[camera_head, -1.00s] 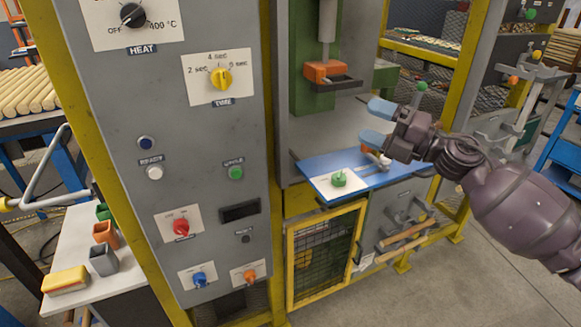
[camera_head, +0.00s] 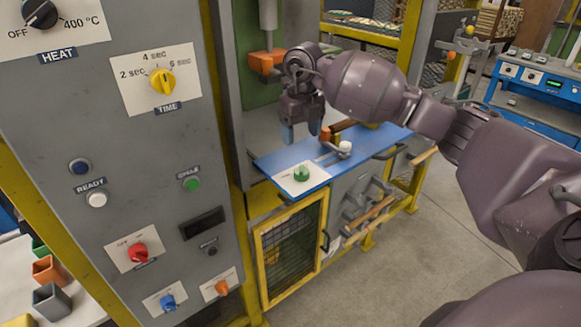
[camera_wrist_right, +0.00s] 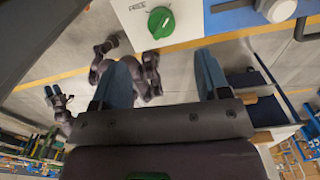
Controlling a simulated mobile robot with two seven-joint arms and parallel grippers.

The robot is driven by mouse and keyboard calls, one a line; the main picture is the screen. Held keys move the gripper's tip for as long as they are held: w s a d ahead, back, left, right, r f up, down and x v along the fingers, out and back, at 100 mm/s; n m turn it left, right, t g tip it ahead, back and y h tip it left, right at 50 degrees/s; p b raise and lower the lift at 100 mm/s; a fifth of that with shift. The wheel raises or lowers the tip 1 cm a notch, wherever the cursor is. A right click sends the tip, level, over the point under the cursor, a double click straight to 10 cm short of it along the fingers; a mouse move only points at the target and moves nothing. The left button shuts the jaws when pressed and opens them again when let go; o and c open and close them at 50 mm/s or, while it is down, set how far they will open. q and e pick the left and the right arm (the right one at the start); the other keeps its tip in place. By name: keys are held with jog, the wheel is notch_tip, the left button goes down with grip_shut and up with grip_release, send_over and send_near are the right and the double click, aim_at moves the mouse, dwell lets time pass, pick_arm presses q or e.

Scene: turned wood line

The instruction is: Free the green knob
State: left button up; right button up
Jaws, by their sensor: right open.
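The green knob (camera_head: 301,173) sits on a white label plate on the front left of the blue shelf-like panel. My right gripper (camera_head: 300,131) is above and behind the knob in the head view, fingers pointing down. It is open and empty; its two blue fingers show apart in the wrist view (camera_wrist_right: 164,72). It does not touch the knob. Purple parts at the left of the wrist view may be my left arm; its jaws are too small to read.
A grey control cabinet (camera_head: 120,130) stands left. An orange press part (camera_head: 266,62) hangs behind the gripper. A yellow mesh door (camera_head: 290,250) is below.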

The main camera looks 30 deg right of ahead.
aim_at(301, 166)
notch_tip(301, 166, down, 11)
jog(key=shift+s+r+b, duration=0.1)
jog(key=shift+b, duration=0.4)
jog(key=c, duration=0.9)
